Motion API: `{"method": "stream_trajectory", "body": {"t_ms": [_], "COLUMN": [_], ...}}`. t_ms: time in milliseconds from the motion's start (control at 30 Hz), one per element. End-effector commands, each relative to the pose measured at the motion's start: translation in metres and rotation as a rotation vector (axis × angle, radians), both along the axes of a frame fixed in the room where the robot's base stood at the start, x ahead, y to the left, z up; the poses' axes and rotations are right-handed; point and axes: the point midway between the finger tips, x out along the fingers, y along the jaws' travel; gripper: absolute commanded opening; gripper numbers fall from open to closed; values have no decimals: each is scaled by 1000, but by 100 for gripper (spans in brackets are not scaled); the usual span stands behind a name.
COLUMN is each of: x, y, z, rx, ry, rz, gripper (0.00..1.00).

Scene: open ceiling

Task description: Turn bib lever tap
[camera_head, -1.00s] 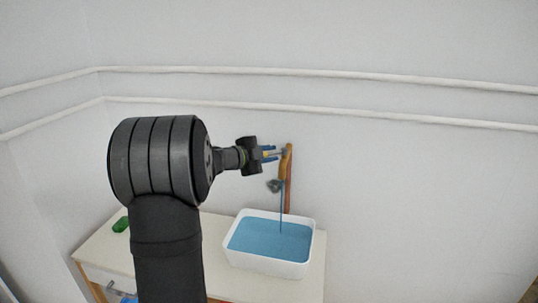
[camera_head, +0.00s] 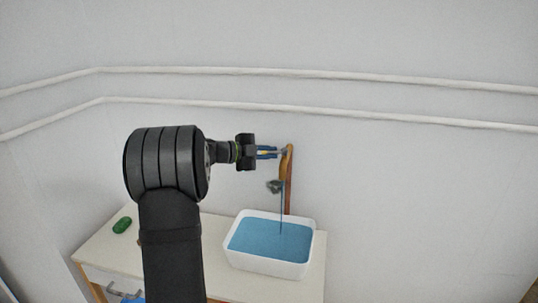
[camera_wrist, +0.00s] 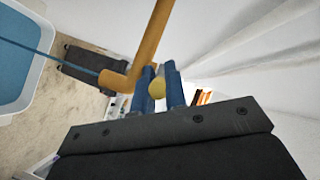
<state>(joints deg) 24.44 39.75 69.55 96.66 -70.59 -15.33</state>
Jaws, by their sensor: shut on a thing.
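The tap (camera_head: 285,168) is an orange pipe on the wall above the basin, with an elbow visible in the wrist view (camera_wrist: 148,45). A thin blue stream (camera_head: 281,208) runs from it into the white basin (camera_head: 265,268). My gripper (camera_head: 276,152) is level with the top of the tap, to its left. In the wrist view its blue fingers (camera_wrist: 160,90) are shut on a yellow rounded piece, apparently the lever (camera_wrist: 157,88). The rest of the lever is hidden by the fingers and pipe.
The basin holds blue water and stands on a pale table (camera_head: 317,268). A green item (camera_head: 122,225) lies at the table's left. A small grey thing (camera_head: 274,186) is beside the stream. Two white pipes (camera_head: 300,72) run along the wall.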

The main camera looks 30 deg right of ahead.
Motion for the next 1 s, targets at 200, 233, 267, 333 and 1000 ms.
{"method": "stream_trajectory", "body": {"t_ms": [200,233,267,333,1000], "x": [8,9,9,11,13], "y": [-4,-5,-6,-7,-10], "z": [-1,-2,-1,-1,0], "rx": [0,1,0,0,-1], "ry": [-1,0,0,1,1], "rz": [-156,-174,-191,-227,-332], "gripper": [0,0,0,0,0]}}
